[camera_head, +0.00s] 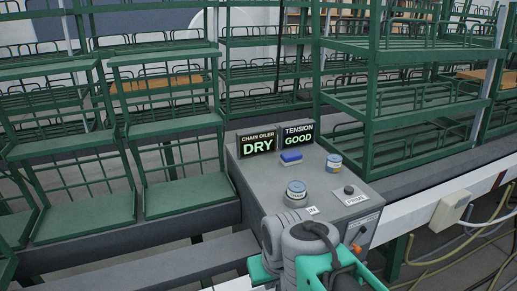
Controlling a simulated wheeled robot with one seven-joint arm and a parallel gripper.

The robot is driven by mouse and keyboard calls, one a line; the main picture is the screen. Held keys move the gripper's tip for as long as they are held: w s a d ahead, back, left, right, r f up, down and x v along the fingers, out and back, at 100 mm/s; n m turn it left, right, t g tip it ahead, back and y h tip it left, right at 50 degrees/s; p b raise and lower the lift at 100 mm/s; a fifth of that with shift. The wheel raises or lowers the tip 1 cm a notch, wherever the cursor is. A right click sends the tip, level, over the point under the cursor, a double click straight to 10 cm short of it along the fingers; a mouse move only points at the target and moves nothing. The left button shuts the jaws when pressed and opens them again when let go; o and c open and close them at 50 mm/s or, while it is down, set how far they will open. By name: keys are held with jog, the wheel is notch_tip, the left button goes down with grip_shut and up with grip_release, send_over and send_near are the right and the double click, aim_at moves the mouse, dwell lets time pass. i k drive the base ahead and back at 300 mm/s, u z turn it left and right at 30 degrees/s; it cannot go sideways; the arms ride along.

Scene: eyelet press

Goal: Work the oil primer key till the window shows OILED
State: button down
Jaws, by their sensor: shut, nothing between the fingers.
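The grey control box (316,178) stands in the middle of the picture. Its chain oiler window (257,146) reads DRY in green letters. A small dark round knob or key (349,189) sits on the right of the box top, beside a white label (356,200) that seems to read PRIME. My grey and teal arm rises from the bottom edge in front of the box and covers part of its near side. I cannot make out my gripper's fingers. The top around the dark knob is uncovered.
A second window (298,135) reads TENSION GOOD. A blue block (291,157) and two round blue-and-white-topped parts (297,189) (334,162) stand on the box. An orange part (356,249) is on its front. Green racks (165,190) stand left and behind. Cables hang at right.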

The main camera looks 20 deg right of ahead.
aim_at(348, 190)
jog(key=u, duration=2.4)
jog(key=k, duration=1.05)
jog(key=z, duration=1.6)
jog(key=i, duration=0.5)
jog(key=z, duration=0.1)
